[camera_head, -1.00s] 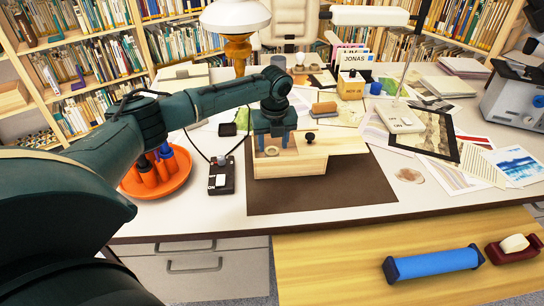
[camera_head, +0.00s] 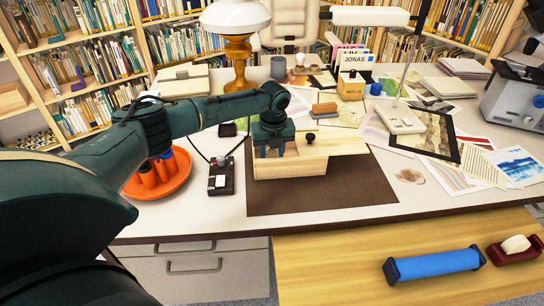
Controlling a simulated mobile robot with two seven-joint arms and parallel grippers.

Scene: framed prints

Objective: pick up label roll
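My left gripper (camera_head: 271,152) reaches down into the open pale wooden box (camera_head: 318,145) on the dark brown mat (camera_head: 340,192). Its fingertips are low inside the box, and their gap looks narrow. I cannot tell whether they are shut on anything. No label roll can be clearly made out now; a small pale round thing seen earlier between the fingers is hidden by the gripper. My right gripper is not in view.
An orange bowl with orange cylinders (camera_head: 178,185) and a black switch box (camera_head: 221,180) are left of the mat. A brass lamp (camera_head: 238,50) stands behind. A blue roller (camera_head: 435,264) and tape dispenser (camera_head: 512,250) lie on the front wooden surface. The mat's front is bare.

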